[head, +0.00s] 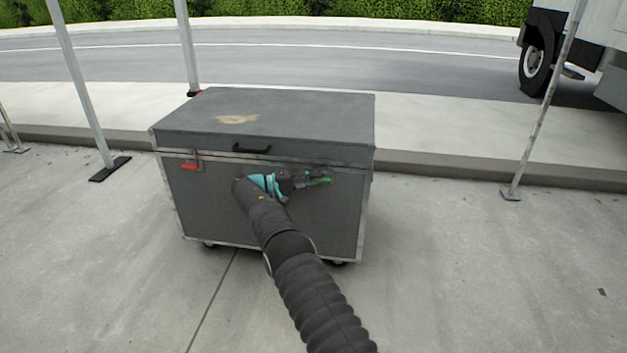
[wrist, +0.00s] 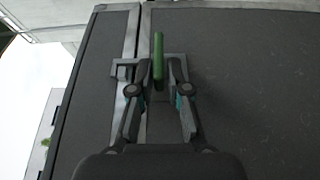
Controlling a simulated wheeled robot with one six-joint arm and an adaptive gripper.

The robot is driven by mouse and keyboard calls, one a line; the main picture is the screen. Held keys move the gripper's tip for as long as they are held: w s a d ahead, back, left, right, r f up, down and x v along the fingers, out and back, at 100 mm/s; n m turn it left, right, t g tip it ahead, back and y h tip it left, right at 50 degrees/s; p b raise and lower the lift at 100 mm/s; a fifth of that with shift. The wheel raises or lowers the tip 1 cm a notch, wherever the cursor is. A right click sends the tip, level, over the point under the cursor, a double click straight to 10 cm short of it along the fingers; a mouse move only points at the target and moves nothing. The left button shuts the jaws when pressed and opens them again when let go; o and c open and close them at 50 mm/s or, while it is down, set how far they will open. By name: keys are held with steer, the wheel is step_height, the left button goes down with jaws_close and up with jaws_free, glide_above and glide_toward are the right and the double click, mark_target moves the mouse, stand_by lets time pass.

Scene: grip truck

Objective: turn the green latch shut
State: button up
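The green latch (head: 319,181) is on the right of the grey case's front, just below the lid seam. Its handle lies roughly level there, parallel to the seam. In the wrist view the green handle (wrist: 158,58) stands between my two fingers, which point at it. My gripper (wrist: 159,68) is open, with a finger on each side of the handle and small gaps visible. In the head view my gripper (head: 304,182) is at the case front, partly covering the latch mount. Whether a finger touches the handle is unclear.
The grey case (head: 205,205) stands on castors on concrete, its lid down. A red latch (head: 189,166) is on the front left and a black handle (head: 251,149) on the lid's front. Metal poles (head: 82,85) stand around. A truck wheel (head: 536,66) is at back right.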

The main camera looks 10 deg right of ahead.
steer(key=shift+o, duration=0.7)
steer(key=shift+r, duration=0.15)
